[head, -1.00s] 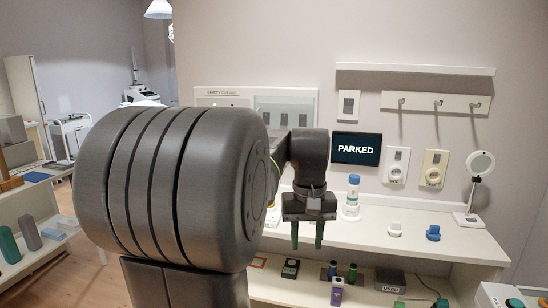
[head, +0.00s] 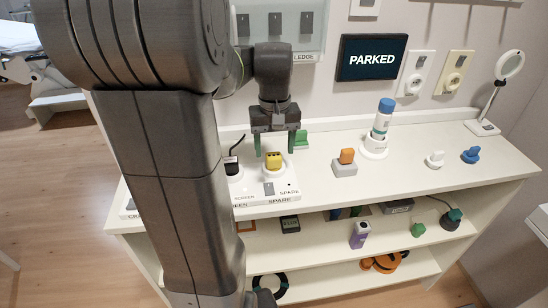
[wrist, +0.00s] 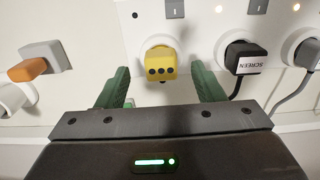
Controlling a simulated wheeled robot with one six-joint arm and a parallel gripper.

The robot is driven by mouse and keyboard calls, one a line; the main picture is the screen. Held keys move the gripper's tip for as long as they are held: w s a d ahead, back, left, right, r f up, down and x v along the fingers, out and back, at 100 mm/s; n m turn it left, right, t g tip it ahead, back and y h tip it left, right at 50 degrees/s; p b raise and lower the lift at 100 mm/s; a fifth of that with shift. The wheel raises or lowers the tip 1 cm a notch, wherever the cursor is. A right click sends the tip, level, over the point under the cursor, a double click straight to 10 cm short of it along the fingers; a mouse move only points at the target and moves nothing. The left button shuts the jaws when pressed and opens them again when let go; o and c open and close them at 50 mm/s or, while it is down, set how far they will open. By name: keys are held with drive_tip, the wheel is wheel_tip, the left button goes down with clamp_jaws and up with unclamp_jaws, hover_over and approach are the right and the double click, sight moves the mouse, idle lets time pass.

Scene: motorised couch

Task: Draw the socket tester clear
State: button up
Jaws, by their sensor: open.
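The yellow socket tester (head: 273,160) sits in the round white socket marked SPARE on the white socket panel (head: 285,187). In the wrist view the tester (wrist: 160,62) shows a face with three dark dots, and its socket rim is round it. My gripper (head: 275,147) is open and empty, its green fingers pointing down over the tester. In the wrist view the fingers (wrist: 162,82) stand to either side of the tester, with clear gaps, and the tester lies about level with or just beyond their tips. I cannot tell the height gap exactly.
A black plug labelled SCREEN (wrist: 244,57) with a cable is in the neighbouring socket. An orange-topped grey block (head: 345,163) and a blue-capped bottle (head: 382,118) stand to the right on the counter. The PARKED display (head: 372,58) is on the wall. Shelves below hold several items.

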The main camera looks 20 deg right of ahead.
sight(274, 156)
drive_tip(key=shift+w+f, duration=0.1)
drive_tip(key=shift+f, duration=2.2)
drive_tip(key=c, duration=0.7)
drive_tip(key=o, duration=0.7)
drive_tip(key=shift+r, duration=0.1)
